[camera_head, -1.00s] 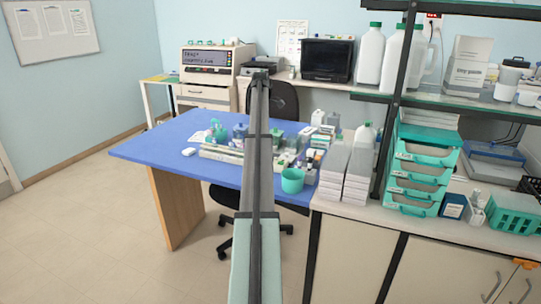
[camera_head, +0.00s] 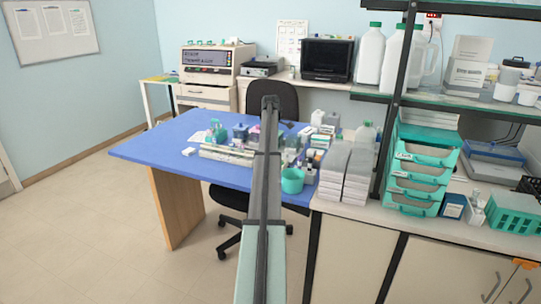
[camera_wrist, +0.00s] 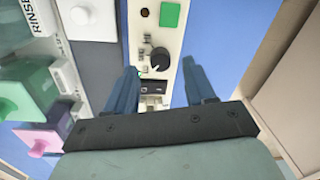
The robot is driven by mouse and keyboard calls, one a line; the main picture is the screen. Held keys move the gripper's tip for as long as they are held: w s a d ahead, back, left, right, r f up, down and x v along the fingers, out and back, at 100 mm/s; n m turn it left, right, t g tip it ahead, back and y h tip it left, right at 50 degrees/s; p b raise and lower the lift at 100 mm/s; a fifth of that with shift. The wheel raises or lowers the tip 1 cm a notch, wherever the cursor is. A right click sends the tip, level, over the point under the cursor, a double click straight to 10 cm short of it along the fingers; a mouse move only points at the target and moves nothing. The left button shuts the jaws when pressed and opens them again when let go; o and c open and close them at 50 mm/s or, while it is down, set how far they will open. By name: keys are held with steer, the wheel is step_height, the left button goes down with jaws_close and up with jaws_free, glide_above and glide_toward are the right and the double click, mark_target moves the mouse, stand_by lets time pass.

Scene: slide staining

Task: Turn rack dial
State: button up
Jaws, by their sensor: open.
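The rack dial (camera_wrist: 160,58) is a round black knob with a pointer mark on a pale panel in the wrist view. A green square button (camera_wrist: 170,14) is above it in the picture, and a small green light and dark slots are below it. My gripper (camera_wrist: 159,67) is open, with its two blue fingers to the left and right of the dial. The fingers look apart from the knob; I cannot tell how far above it they are. In the head view the long white rack (camera_head: 228,154) lies on the blue table, and my arm hides the gripper and dial.
Bare blue table (camera_wrist: 225,35) is on the right. A teal cup (camera_head: 292,181) stands near the table's right edge.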

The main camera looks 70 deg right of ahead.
steer(key=shift+a+f, duration=0.1)
steer(key=shift+f, duration=1.3)
steer(key=shift+c, duration=0.3)
jaws_close()
